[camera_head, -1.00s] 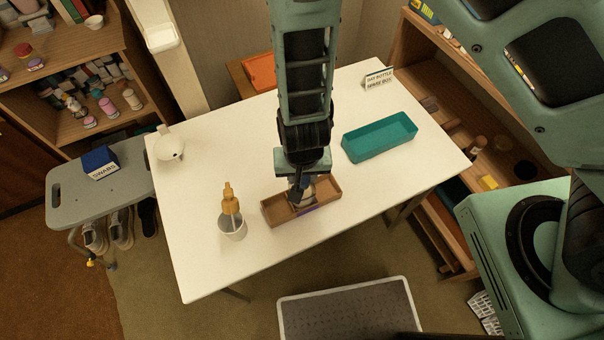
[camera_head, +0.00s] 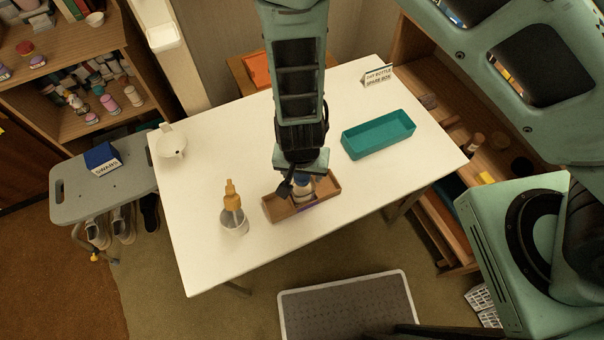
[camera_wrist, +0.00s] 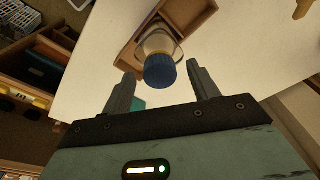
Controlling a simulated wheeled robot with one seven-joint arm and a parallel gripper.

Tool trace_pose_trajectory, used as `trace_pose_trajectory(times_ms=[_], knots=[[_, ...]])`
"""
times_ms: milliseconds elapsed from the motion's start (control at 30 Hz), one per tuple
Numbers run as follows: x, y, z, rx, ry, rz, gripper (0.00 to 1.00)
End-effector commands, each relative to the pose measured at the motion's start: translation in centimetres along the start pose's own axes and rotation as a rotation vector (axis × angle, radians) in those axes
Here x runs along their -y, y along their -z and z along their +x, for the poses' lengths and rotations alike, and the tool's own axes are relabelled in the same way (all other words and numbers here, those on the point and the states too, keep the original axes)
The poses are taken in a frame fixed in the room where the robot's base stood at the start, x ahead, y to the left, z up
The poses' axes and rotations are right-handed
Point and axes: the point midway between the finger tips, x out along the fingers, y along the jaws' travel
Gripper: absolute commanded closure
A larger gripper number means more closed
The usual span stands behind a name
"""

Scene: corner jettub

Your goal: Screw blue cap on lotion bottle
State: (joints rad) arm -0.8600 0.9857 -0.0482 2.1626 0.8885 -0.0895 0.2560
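A clear bottle with pale contents (camera_wrist: 157,43) stands in a brown open tray (camera_head: 329,190) on the white table. A ribbed blue cap (camera_wrist: 160,72) sits on its top; whether it is threaded tight I cannot tell. In the head view the blue cap (camera_head: 304,180) shows just below my gripper (camera_head: 297,184), which partly hides the bottle. In the wrist view my gripper (camera_wrist: 163,86) is open, its fingers on either side of the cap with clear gaps. It holds nothing.
A teal bin (camera_head: 379,136), a white pot (camera_head: 172,143) and a small sign (camera_head: 378,76) are also on the white table (camera_head: 215,130).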

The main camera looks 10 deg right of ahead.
Motion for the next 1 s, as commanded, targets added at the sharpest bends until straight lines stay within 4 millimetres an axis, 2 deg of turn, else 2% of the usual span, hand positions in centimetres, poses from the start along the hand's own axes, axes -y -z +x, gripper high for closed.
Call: trace_pose_trajectory(times_ms=[233, 367, 800, 1000], knots=[[0.0, 0.0, -0.5, -0.001, 0.0, -0.002, 0.4], [0.1, 0.0, -2.1, -0.002, 0.002, -0.004, 0.4], [0.1, -0.1, -12.5, -0.002, 0.004, -0.005, 0.4], [0.1, -0.1, -15.9, 0.0, 0.003, -0.003, 0.4]])
